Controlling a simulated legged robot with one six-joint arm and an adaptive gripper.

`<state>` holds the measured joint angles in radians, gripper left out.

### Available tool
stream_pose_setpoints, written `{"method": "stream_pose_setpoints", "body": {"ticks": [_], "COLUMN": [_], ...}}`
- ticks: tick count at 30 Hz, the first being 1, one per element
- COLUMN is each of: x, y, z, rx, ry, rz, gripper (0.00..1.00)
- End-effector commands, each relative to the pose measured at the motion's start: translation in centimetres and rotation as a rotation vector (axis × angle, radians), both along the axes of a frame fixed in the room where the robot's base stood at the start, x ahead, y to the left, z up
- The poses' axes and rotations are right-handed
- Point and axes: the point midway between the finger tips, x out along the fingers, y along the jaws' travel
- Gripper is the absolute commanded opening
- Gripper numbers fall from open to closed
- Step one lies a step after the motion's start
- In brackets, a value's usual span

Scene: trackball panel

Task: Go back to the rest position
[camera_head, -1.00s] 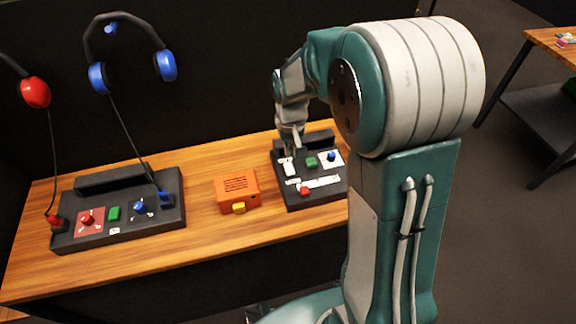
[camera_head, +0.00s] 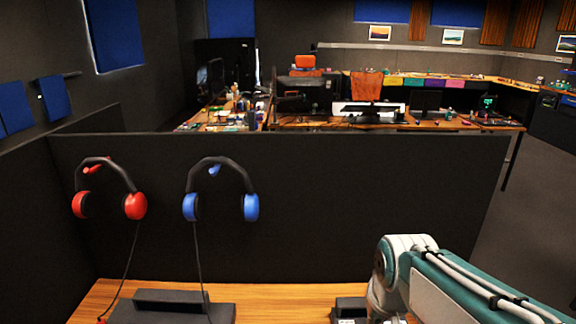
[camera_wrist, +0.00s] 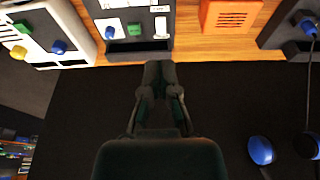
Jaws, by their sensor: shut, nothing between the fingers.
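My gripper (camera_wrist: 160,72) shows in the wrist view with its dark fingers together and nothing between them. It is in front of the dark trackball panel (camera_wrist: 124,46), which has green and blue knobs and white parts. In the head view my arm (camera_head: 432,270) is at the lower right and hides most of that panel, of which only a dark edge (camera_head: 347,304) shows. My fingertips are hidden in the head view.
An orange box (camera_wrist: 232,14) and another dark panel (camera_wrist: 283,30) lie to the right on the wooden table (camera_head: 275,293). A white panel (camera_wrist: 45,22) is at left. Red headphones (camera_head: 136,206) and blue headphones (camera_head: 250,207) hang on the black partition (camera_head: 340,200).

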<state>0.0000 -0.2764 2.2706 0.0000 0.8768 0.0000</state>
Motion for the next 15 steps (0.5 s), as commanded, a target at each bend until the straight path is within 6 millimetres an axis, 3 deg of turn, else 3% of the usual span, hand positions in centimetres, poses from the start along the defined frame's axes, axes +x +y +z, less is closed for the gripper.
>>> {"method": "stream_pose_setpoints", "body": {"ticks": [9,15], "x": [-6.9,-9.6], "y": [0.0,0.0], "z": [3.0,3.4], "rx": [0.000,0.000], "ry": [-0.152,-0.212], "rz": [0.000,0.000], "gripper": [0.00,0.00]}}
